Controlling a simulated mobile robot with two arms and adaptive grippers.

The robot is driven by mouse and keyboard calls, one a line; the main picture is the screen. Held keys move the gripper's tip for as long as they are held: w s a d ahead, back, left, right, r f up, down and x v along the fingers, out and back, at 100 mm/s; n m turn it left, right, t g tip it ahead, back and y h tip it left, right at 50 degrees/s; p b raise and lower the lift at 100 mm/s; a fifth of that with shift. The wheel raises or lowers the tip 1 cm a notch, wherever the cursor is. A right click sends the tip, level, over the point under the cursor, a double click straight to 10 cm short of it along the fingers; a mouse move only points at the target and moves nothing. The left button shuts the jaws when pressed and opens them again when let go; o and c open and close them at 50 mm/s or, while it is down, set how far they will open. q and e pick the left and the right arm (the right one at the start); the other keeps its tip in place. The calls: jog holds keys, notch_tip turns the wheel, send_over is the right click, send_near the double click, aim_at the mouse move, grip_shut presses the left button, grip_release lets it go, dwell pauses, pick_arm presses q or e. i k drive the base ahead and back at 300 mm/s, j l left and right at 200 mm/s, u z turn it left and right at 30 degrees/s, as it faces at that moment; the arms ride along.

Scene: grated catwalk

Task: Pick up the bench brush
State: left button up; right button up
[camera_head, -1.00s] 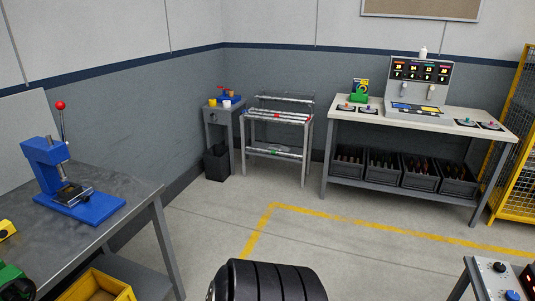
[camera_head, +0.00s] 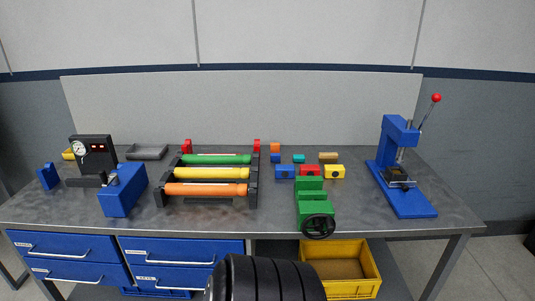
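I cannot make out a bench brush for certain. A small tan piece (camera_head: 328,155) lies at the back of the grey workbench (camera_head: 440,213), right of the middle; it is too small to tell whether it is a brush. Neither of my grippers is in view.
The bench holds a black gauge unit (camera_head: 95,150), a blue block (camera_head: 124,190), a rack of coloured rollers (camera_head: 207,174), small coloured blocks, a green vise (camera_head: 314,208) and a blue lever press (camera_head: 400,165). Blue drawers (camera_head: 180,277) and a yellow crate (camera_head: 345,284) are below.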

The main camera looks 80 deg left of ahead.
aim_at(323, 157)
jog(key=u, duration=2.25)
jog(key=z, duration=4.15)
jog(key=u, duration=4.2)
